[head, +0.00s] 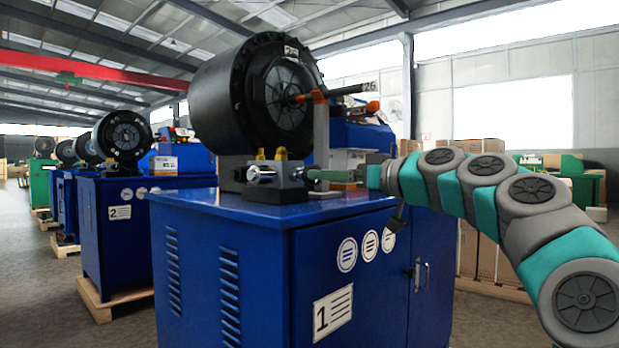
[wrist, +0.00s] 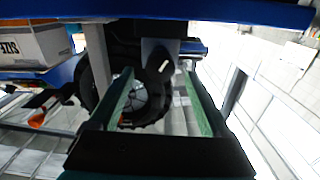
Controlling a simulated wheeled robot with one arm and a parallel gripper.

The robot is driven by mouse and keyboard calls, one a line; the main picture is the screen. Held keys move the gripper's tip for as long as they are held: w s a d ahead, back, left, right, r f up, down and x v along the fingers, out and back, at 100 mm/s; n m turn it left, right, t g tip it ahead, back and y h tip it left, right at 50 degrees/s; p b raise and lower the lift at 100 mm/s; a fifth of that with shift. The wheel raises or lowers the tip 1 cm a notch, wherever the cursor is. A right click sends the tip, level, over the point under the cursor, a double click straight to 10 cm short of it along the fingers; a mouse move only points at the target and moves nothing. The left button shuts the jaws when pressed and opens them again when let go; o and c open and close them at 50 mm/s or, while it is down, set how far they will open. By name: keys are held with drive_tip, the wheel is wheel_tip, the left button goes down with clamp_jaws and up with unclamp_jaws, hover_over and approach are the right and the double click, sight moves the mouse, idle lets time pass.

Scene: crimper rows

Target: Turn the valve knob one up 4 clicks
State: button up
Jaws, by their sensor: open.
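Machine one is the near blue cabinet (head: 235,215) with a "1" label, carrying a large black crimper head (head: 225,100). A grey valve block (head: 290,174) with yellow-orange tops sits at its front left edge. My gripper (head: 312,174) reaches in from the right, its green fingers level with the block and close beside it. In the wrist view, my gripper (wrist: 158,100) is open, its two green fingers apart. A dark round knob (wrist: 157,76) with a white mark shows between and beyond them. I cannot tell whether the fingers touch it; the head view hides that side.
An upright grey post (head: 321,130) and a black rod with orange ends (head: 345,90) stand close behind my gripper. Machine two (head: 120,225) and more machines stand to the left. Cardboard boxes (head: 480,250) are behind my arm. The wrist view is upside down.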

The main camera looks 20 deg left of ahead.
drive_tip(key=x, duration=0.5)
drive_tip(key=shift+f, duration=0.1)
drive_tip(key=shift+w+a, duration=0.2)
drive_tip(key=shift+a, duration=0.4)
clamp_jaws()
